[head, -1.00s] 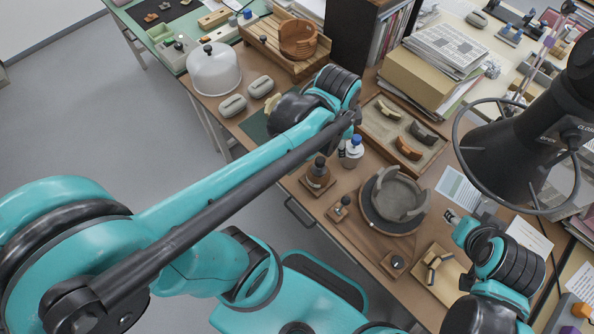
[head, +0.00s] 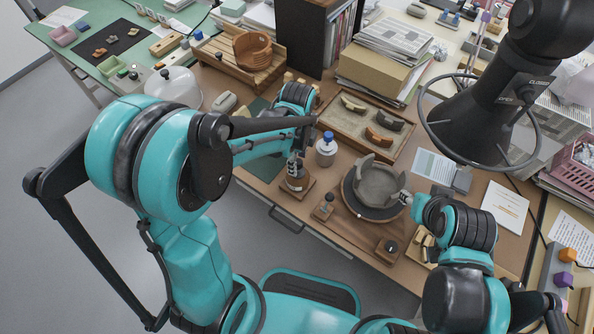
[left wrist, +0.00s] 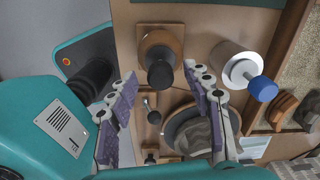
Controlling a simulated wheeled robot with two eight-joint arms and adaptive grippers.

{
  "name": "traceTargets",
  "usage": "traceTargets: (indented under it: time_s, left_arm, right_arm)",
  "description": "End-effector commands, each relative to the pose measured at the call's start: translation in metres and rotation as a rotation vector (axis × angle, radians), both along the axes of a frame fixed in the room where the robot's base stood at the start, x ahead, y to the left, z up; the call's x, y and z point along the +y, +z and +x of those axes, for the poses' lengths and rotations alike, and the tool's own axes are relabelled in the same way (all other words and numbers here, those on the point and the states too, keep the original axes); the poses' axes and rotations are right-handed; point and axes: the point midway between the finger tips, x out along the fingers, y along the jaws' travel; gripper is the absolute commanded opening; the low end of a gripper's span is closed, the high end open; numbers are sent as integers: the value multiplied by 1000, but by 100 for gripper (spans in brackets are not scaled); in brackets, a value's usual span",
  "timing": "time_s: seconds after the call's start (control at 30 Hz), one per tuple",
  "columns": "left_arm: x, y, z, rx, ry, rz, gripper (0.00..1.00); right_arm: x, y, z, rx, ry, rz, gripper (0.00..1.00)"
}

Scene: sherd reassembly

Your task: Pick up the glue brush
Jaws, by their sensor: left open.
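The glue brush appears to be the dark-topped piece standing in a brown bottle on a square wooden base; its round black top (left wrist: 160,74) shows in the left wrist view. In the head view the brown bottle (head: 296,182) is partly hidden by my left gripper (head: 295,163). The left gripper (left wrist: 160,76) is open, with its purple-padded fingers apart on either side of the black top in the picture. Contact is not visible. My right gripper (head: 408,198) is at the right rim of the grey bowl (head: 376,182); its jaws are too small to read.
A white bottle with a blue cap (head: 326,150) stands close right of the brown bottle. Small wooden blocks with dark knobs (head: 325,206) (head: 387,249) stand toward the front edge. A tray of sherds (head: 345,122) lies behind. A black lamp (head: 490,110) hangs at right.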

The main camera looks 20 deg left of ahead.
Motion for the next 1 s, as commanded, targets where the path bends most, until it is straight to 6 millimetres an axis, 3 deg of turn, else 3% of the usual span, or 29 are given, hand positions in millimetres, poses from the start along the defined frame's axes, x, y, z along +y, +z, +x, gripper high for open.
traceTargets:
  time_s: [0.1,0.33,0.5,0.83,1.0]
  left_arm:
    - [0,-18,0,0,1,0,50]
    - [0,-18,0,0,1,0,50]
    - [0,-17,0,0,1,0,9]
    - [0,-16,0,-1,1,0,9]
    - [0,7,0,-1,1,0,9]
  right_arm:
    - [0,-9,0,0,0,0,40]
    - [0,-8,0,0,0,0,40]
    - [0,-8,0,0,0,0,40]
    - [0,-7,0,0,0,0,40]
    - [0,4,0,0,0,0,40]
